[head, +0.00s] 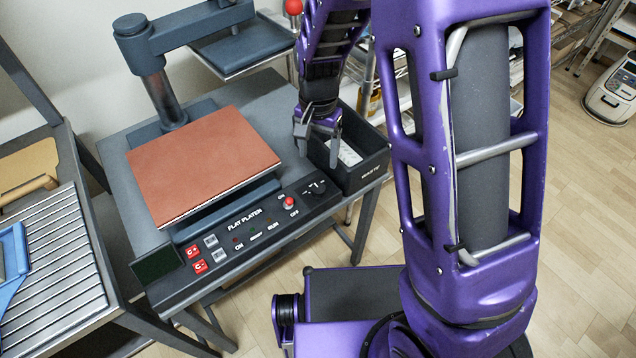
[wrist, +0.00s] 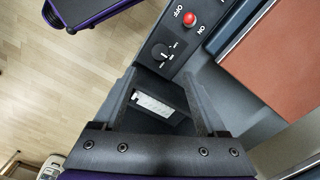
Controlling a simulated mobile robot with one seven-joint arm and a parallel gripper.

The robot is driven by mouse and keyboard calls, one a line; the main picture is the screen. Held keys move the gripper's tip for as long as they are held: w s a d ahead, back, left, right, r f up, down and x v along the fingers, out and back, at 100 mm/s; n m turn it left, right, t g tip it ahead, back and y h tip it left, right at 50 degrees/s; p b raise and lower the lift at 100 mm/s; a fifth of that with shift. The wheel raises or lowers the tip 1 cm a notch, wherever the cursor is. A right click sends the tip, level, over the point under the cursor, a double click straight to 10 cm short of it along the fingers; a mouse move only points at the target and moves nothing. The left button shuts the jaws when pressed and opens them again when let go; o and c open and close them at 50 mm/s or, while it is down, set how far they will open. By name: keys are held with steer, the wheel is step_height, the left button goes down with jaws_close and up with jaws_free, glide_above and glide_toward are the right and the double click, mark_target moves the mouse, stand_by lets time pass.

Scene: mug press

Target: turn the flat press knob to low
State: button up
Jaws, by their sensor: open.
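The flat press (head: 200,155) has a red-brown platen pad and a dark front panel (head: 235,245) lettered "FLAT PLATEN". A small black knob (head: 315,187) with pale marks sits at the panel's right end, beside a red on/off knob (head: 289,202). In the wrist view the black knob (wrist: 160,53) lies just beyond my fingertips. Its setting is too small to read surely. My gripper (head: 319,147) is open and empty, pointing down above the bench, behind the knob and near the bin. In the wrist view both fingers of my gripper (wrist: 158,78) are spread apart, not touching the knob.
The press column (head: 160,85) rises at the back left. A slatted table (head: 60,270) stands at left.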

mark_target(318, 188)
step_height(318, 188, down, 12)
steer(key=shift+r+b, duration=0.1)
steer(key=shift+b, duration=0.85)
jaws_close()
